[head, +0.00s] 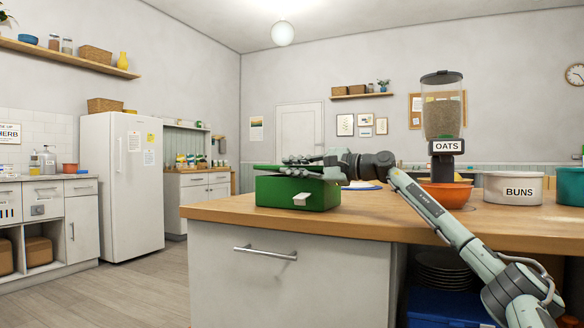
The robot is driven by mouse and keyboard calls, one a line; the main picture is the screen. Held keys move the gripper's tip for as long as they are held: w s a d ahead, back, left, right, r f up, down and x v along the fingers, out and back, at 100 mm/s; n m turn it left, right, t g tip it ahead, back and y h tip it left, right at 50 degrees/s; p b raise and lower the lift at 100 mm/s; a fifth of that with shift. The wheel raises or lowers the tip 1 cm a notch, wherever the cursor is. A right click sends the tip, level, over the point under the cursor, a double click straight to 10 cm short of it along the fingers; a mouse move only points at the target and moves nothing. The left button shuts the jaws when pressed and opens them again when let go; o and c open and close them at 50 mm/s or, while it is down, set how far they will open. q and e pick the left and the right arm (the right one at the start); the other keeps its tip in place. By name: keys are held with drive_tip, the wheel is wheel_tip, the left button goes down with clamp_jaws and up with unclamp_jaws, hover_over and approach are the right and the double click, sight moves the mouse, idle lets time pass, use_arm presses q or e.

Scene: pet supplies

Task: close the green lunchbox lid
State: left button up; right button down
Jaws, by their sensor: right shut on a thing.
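The green lunchbox (275,195) stands near the left end of the wooden counter, with a pale latch on its front. Its green lid (266,167) shows as a thin, nearly flat slab just above the box, level with my gripper. My right gripper (298,165) reaches in from the right over the box top and is shut on the lid. Its fingers hide part of the lid, so I cannot tell whether the lid touches the rim all round. My left gripper is not in view.
On the counter (420,222) to the right stand an orange bowl (446,194), an oats dispenser (442,108), a white BUNS tub (512,189) and a teal container (570,187). My right arm crosses over the counter's front. The counter left of the lunchbox is clear.

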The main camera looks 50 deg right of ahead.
drive_tip(key=shift+d+f, duration=0.1)
drive_tip(key=shift+f, duration=0.1)
drive_tip(key=c, duration=1.7)
unclamp_jaws()
drive_tip(key=shift+d, duration=0.1)
drive_tip(key=shift+r, duration=0.15)
wheel_tip(320, 180, up, 10)
